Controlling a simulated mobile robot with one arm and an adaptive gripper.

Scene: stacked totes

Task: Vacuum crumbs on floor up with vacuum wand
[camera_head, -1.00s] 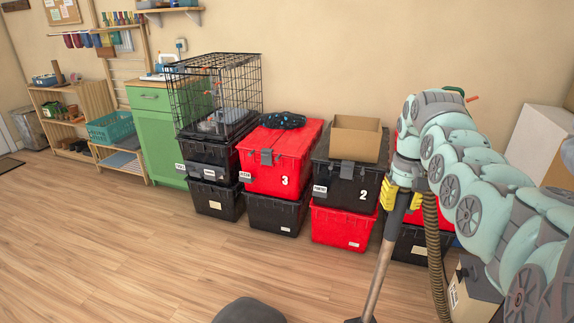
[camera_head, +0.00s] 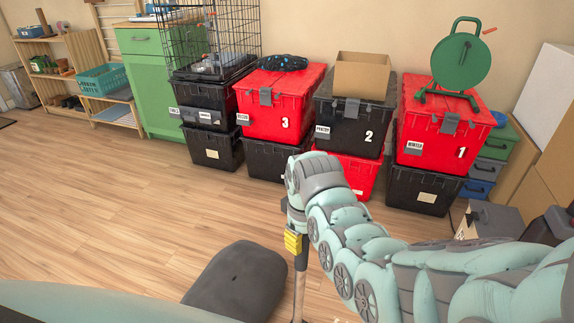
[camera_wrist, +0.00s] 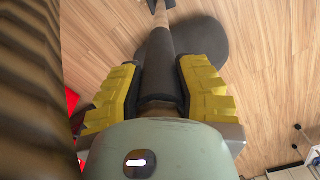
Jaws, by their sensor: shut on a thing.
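My gripper (camera_head: 293,242) has yellow pads and is shut on the vacuum wand (camera_head: 300,285), low in the middle of the head view. The wand runs down out of the picture there. In the wrist view the yellow fingers of my gripper (camera_wrist: 158,95) press on both sides of the wand's dark grip, and the thin wand (camera_wrist: 159,50) runs away to a dark head at the top edge. A dark ribbed hose (camera_wrist: 35,80) fills the left side. The wooden floor (camera_head: 110,225) shows in the head view. I cannot make out any crumbs on it.
Stacked red and black totes (camera_head: 280,105) line the wall. A wire cage (camera_head: 210,45), an open cardboard box (camera_head: 362,75) and a green reel (camera_head: 462,60) stand on them. A grey case (camera_head: 490,220) is at the right. Floor at the left is clear.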

